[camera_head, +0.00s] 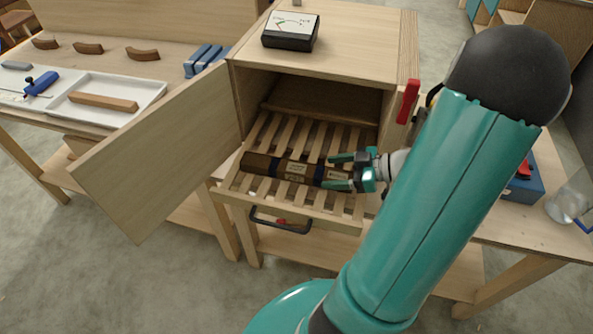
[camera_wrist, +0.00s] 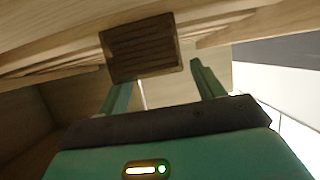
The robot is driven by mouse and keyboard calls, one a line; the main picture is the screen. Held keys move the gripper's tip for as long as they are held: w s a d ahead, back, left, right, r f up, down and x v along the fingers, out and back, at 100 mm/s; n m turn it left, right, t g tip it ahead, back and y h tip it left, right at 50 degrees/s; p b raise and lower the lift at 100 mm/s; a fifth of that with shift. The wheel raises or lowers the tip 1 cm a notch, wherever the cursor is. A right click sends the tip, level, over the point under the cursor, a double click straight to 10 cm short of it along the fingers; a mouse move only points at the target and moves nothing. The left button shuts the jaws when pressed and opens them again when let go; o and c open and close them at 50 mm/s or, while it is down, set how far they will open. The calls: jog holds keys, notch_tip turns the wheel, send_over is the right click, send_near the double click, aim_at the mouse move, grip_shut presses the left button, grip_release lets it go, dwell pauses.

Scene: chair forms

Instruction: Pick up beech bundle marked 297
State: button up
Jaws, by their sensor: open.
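A dark brown bundle (camera_head: 265,165) with pale labels and dark bands lies across a pulled-out slatted rack (camera_head: 230,187) of the open wooden cabinet. The label print is too small to read, so I cannot confirm the number 297. My gripper (camera_head: 334,172) is open at the bundle's right end, its two teal fingers appearing on either side of it. In the wrist view, the bundle's ribbed square end (camera_wrist: 142,47) shows just beyond my open gripper (camera_wrist: 160,74). I cannot tell whether the fingers touch it.
The cabinet door (camera_head: 160,150) stands open at the left. A black box (camera_head: 291,32) sits on the cabinet top. A red handle (camera_head: 408,101) is near my arm. A white tray (camera_head: 150,88) with a wooden bar and several curved pieces are on the left bench.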

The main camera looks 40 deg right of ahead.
aim_at(318, 172)
jog(key=shift+x, duration=1.6)
jog(key=shift+r, duration=0.1)
jog(key=c, duration=1.3)
